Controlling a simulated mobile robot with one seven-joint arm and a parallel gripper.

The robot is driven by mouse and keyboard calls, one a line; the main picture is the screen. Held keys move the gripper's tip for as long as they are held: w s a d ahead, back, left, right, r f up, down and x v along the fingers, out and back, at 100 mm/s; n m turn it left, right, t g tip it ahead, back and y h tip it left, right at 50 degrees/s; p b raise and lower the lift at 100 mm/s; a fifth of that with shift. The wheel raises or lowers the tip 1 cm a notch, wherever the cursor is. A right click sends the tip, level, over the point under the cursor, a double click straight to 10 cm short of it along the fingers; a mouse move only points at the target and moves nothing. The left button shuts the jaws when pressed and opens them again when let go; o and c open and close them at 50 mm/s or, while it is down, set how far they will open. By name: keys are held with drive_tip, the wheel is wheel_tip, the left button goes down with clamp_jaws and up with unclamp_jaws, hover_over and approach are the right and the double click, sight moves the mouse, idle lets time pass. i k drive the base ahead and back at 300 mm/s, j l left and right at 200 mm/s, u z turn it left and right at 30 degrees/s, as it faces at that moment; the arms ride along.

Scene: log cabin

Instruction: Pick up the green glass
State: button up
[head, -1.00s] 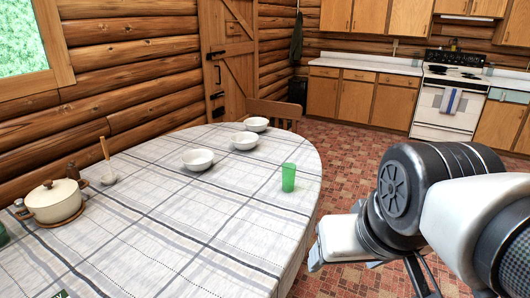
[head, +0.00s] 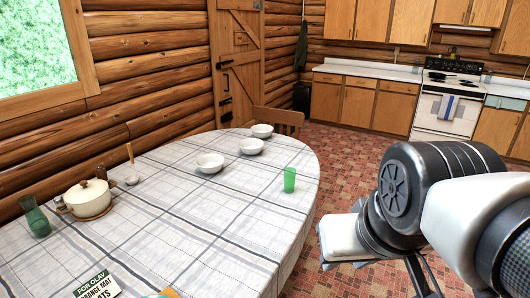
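The green glass (head: 289,180) stands upright near the right edge of the table (head: 228,242), which has a white checked cloth. It looks translucent bright green. My arm is at the right of the head view, with a white and black wrist. My gripper (head: 338,262) shows only in part at the lower left end of the arm, to the right of the table edge and nearer the camera than the glass. It is apart from the glass. Its fingers do not show clearly, so whether it is open or shut is unclear.
Three white bowls, one of them nearest (head: 210,163), stand behind and left of the glass. A cream pot (head: 87,198), a dark green vase (head: 36,222) and a sign (head: 98,286) are farther left. A wooden chair (head: 284,121) stands behind the table.

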sight(289, 173)
drive_tip(key=u, duration=0.45)
drive_tip(key=i+l+u, duration=0.1)
drive_tip(key=u, duration=0.3)
drive_tip(key=l+u, duration=0.2)
drive_tip(key=u, duration=0.25)
drive_tip(key=i+l+u, duration=0.15)
drive_tip(key=l+u, duration=0.2)
drive_tip(key=l, duration=0.2)
drive_tip(key=l+u, duration=0.35)
drive_tip(key=l, duration=0.15)
drive_tip(key=l+u, duration=0.4)
drive_tip(key=l, duration=1.15)
drive_tip(key=k+l+u, duration=0.1)
drive_tip(key=l, duration=0.3)
drive_tip(key=k+l, duration=0.1)
drive_tip(key=l, duration=0.25)
drive_tip(key=k+l, duration=0.1)
drive_tip(key=l, duration=0.85)
drive_tip(key=k+l, duration=0.15)
drive_tip(key=l, duration=0.85)
drive_tip(key=k+u, duration=0.05)
